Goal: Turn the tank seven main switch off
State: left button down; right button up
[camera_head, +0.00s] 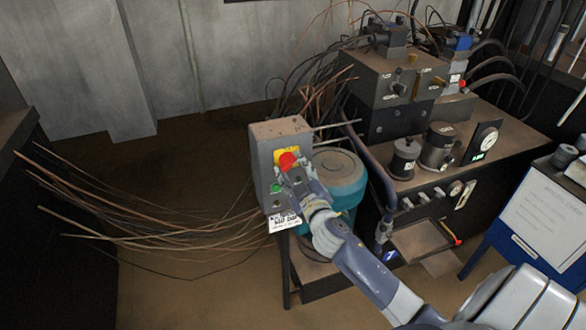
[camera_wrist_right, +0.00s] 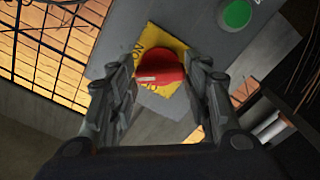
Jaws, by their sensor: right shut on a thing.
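The red rotary switch (camera_head: 288,160) sits on a yellow plate (camera_head: 279,156) on the front of a grey box (camera_head: 265,150). In the right wrist view the red knob (camera_wrist_right: 160,67) has a white mark pointing left. Lettering on the yellow plate (camera_wrist_right: 180,103) is partly hidden. My right gripper (camera_head: 291,172) is at the knob, its two fingers (camera_wrist_right: 162,82) on either side of it, shut on it. A green button (camera_head: 276,188) is below the switch; it also shows in the wrist view (camera_wrist_right: 237,14). My left gripper is not in view.
A white label (camera_head: 284,222) hangs at the box's lower edge, its text too small to read. A teal motor (camera_head: 345,182) stands just right of the box. Loose brown wires (camera_head: 150,225) spread to the left. A bench with gauges (camera_head: 484,141) is at right.

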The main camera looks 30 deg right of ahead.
jog(key=n, duration=0.5)
jog(key=shift+n+p, duration=0.3)
jog(key=shift+p, duration=0.1)
jog(key=n, duration=0.5)
jog(key=shift+p, duration=0.35)
jog(key=shift+n, duration=0.3)
jog(key=o, duration=1.1)
jog(key=shift+c, duration=0.2)
jog(key=v, duration=1.2)
jog(key=shift+f, duration=0.2)
